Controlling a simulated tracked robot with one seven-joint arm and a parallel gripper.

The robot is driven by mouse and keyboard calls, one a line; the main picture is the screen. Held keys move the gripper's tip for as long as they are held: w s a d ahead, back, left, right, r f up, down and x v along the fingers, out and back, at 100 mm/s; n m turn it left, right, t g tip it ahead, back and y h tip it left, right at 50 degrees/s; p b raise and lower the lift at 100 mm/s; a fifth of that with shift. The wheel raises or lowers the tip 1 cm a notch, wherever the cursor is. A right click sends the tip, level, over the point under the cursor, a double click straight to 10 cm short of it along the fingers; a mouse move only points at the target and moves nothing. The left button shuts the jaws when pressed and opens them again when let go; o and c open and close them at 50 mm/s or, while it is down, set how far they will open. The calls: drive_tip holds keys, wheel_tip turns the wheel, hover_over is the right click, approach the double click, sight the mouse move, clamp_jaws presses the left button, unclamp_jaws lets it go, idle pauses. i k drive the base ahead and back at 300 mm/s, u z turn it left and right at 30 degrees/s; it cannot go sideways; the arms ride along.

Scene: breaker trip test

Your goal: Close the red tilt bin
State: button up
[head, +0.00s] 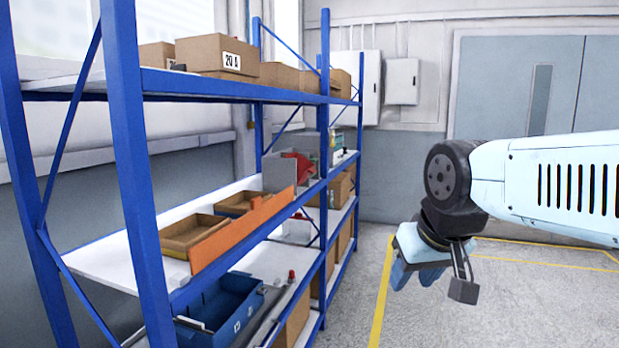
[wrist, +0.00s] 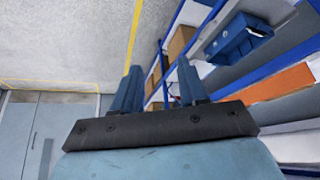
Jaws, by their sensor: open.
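A red bin (head: 303,167) shows between grey panels (head: 278,173) on the middle shelf of the blue rack. Its red face looks slanted outward, but it is small and partly hidden, so I cannot tell how far it is tilted. My gripper (head: 415,272) hangs over the aisle, right of the rack and apart from it, empty. In the wrist view its two blue fingers (wrist: 158,78) stand apart with nothing between them. I cannot make out the red bin clearly in the wrist view.
The blue rack (head: 130,150) fills the left side. Its middle shelf holds brown trays behind an orange board (head: 240,232); a blue crate (head: 222,308) sits below. Cardboard boxes (head: 215,55) stand on top. The floor (head: 440,320) beside the rack is clear, with yellow lines.

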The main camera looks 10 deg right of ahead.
sight(304, 168)
drive_tip(key=u, duration=0.1)
drive_tip(key=k, duration=1.2)
drive_tip(key=z, duration=0.4)
drive_tip(key=i, duration=1.05)
drive_tip(key=z, duration=0.35)
drive_tip(key=i, duration=1.05)
drive_tip(key=u, duration=0.4)
